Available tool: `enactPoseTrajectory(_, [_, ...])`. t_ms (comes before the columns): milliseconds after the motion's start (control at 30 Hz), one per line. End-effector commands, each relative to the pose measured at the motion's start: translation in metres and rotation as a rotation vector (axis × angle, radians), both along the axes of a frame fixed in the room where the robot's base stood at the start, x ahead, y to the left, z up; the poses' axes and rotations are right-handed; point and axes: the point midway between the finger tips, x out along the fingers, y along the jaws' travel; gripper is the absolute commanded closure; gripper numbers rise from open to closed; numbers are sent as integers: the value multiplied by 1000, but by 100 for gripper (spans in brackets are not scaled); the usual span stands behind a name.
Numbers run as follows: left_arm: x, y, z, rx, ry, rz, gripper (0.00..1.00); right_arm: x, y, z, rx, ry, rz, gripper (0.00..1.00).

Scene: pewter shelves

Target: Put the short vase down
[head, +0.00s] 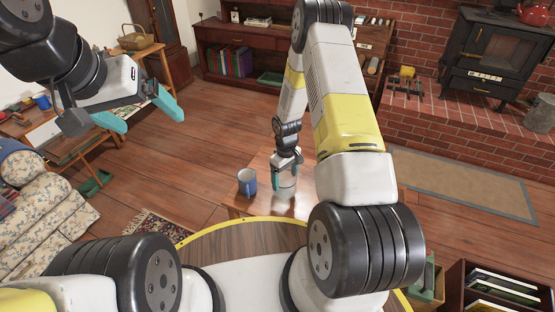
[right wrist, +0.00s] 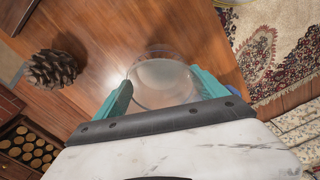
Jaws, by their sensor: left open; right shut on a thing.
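The short vase (head: 285,190) is a clear, round glass vessel. My right gripper (head: 287,175) is shut on it, pointing down over the small wooden table (head: 262,166). In the right wrist view the vase (right wrist: 162,82) sits between the two teal fingers, with the wooden tabletop (right wrist: 108,45) behind it. I cannot tell whether its base touches the tabletop. My left gripper (head: 152,114) is open and empty, raised at the left, far from the table.
A pinecone (right wrist: 53,68) lies on the tabletop in the right wrist view. A patterned rug (head: 152,226) lies on the floor. A floral sofa (head: 45,215) is at the left.

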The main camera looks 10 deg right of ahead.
Motion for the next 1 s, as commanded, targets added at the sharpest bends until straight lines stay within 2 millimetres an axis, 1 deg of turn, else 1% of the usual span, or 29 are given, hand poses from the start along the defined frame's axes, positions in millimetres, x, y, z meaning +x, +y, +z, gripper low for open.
enactPoseTrajectory(33, [0, 0, 0, 0, 0, 0, 10, 1, 0, -9, 0, 0, 1, 78])
enactPoseTrajectory(100, [0, 0, 0, 0, 0, 0, 10, 1, 0, -15, 0, -1, 0, 78])
enactPoseTrajectory(467, [0, 0, 0, 0, 0, 0, 10, 1, 0, -19, 0, -2, 0, 78])
enactPoseTrajectory(500, [0, 0, 0, 0, 0, 0, 10, 1, 0, -19, 0, -2, 0, 12])
enactPoseTrajectory(567, [0, 0, 0, 0, 0, 0, 10, 1, 0, -19, 0, -2, 0, 0])
enactPoseTrajectory(833, [0, 0, 0, 0, 0, 0, 10, 1, 0, -17, -1, -3, 0, 0])
enactPoseTrajectory(933, [0, 0, 0, 0, 0, 0, 10, 2, 0, -9, 0, -4, -1, 0])
enactPoseTrajectory(1000, [0, 0, 0, 0, 0, 0, 10, 2, 0, 2, 0, -7, -1, 0])
